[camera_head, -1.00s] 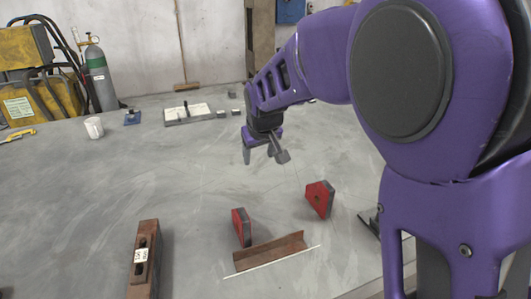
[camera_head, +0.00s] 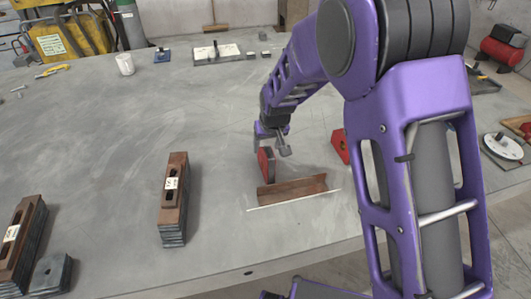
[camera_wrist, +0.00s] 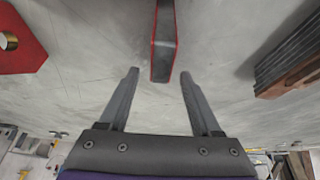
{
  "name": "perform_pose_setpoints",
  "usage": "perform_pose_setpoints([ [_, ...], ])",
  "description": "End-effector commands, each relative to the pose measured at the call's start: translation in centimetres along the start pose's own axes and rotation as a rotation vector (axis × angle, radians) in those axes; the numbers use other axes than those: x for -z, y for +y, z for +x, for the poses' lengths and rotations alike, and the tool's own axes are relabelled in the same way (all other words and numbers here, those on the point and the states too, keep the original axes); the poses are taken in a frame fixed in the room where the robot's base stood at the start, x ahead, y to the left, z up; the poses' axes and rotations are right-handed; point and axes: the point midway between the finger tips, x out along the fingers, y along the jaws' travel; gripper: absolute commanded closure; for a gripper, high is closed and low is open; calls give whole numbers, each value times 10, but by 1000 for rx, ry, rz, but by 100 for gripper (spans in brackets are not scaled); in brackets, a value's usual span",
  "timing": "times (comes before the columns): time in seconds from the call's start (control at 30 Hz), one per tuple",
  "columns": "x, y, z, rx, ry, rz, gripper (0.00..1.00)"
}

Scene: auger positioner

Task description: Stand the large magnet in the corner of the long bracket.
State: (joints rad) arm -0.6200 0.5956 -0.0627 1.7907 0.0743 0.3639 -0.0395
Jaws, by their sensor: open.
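One red magnet (camera_head: 265,165) with dark edges stands on the table just behind the left part of the long brown bracket (camera_head: 292,192). A second red magnet (camera_head: 340,147) stands farther right, partly hidden by my arm. I cannot tell surely which is larger. My gripper (camera_head: 271,145) is open, low over the table at the first magnet. In the wrist view, that magnet (camera_wrist: 163,45) shows edge-on, its near end between the open fingertips (camera_wrist: 158,77) with space on both sides. The second magnet (camera_wrist: 20,45) is at upper left there. The bracket is outside the wrist view.
A thin white line (camera_head: 253,209) runs along the bracket's front. A slotted brown block stack (camera_head: 174,190) stands left of the bracket, with another (camera_head: 20,245) at far left beside a dark block (camera_head: 51,273). The table between is clear.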

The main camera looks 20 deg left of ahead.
Motion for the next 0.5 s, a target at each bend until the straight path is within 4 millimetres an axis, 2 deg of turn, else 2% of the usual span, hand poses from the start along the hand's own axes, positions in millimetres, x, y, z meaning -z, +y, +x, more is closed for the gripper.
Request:
perform_pose_setpoints([
  [0.1, -1, 0, 23, 0, -2, 0, 35],
  [0.23, -1, 0, 41, 0, -3, 0, 35],
  [0.5, 0, 0, 55, 0, 0, 0, 35],
])
